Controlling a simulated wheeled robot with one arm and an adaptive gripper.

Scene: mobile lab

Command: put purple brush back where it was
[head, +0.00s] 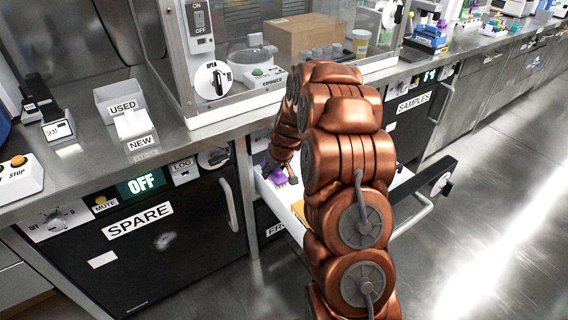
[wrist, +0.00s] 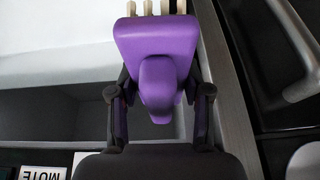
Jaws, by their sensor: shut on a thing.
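The purple brush (wrist: 158,50) fills the middle of the wrist view, with pale bristles at its top end. My gripper (wrist: 158,92) is shut on its narrower handle part, one dark finger on each side. In the head view the brush (head: 275,174) shows small and purple below my gripper, at the left end of the open white drawer (head: 291,193). Whether it touches the drawer floor cannot be told. My arm hides much of the drawer.
An orange item (head: 298,209) lies in the drawer, partly behind my arm. The drawer front with its handle (head: 412,217) sticks out at right. Left is the SPARE cabinet (head: 150,245). Above stands a glass enclosure (head: 240,75); USED and NEW bins (head: 122,107) sit on the counter.

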